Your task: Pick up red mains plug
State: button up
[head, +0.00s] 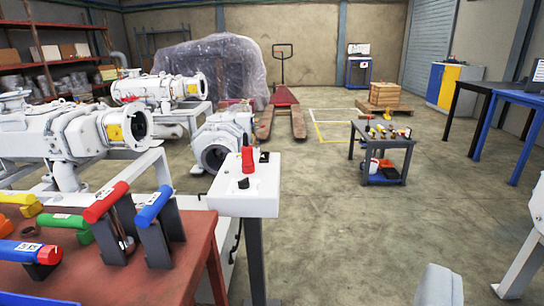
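A red upright piece (247,158) with a narrow top stands on a white box (245,196) on a dark post, near the middle of the view. It is the closest match to a red mains plug, but I cannot tell for sure that it is one. A black knob (243,183) sits in front of it on the box. No gripper fingers show clearly. A grey rounded part (440,287) at the bottom edge may be mine, but I cannot tell.
A red table (180,270) at lower left holds tools with red (106,203), blue (154,206), green and yellow handles. White vacuum machines (65,135) stand behind it. A small cart (384,180) stands at right. The floor (330,230) right of the post is clear.

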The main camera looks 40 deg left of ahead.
aim_at(247, 152)
jog(key=k+j+u, duration=0.15)
jog(key=k+u, duration=0.3)
jog(key=k, duration=0.2)
jog(key=i+l+u, duration=0.2)
jog(key=u, duration=0.2)
jog(key=i+l+u, duration=0.15)
jog(key=l+u, duration=0.25)
jog(key=i+l+u, duration=0.15)
jog(key=u, duration=0.25)
jog(key=i+l, duration=0.1)
jog(key=l, duration=0.3)
jog(key=i+l, duration=0.1)
jog(key=l, duration=0.35)
jog(key=i+l, duration=0.1)
jog(key=l, duration=0.3)
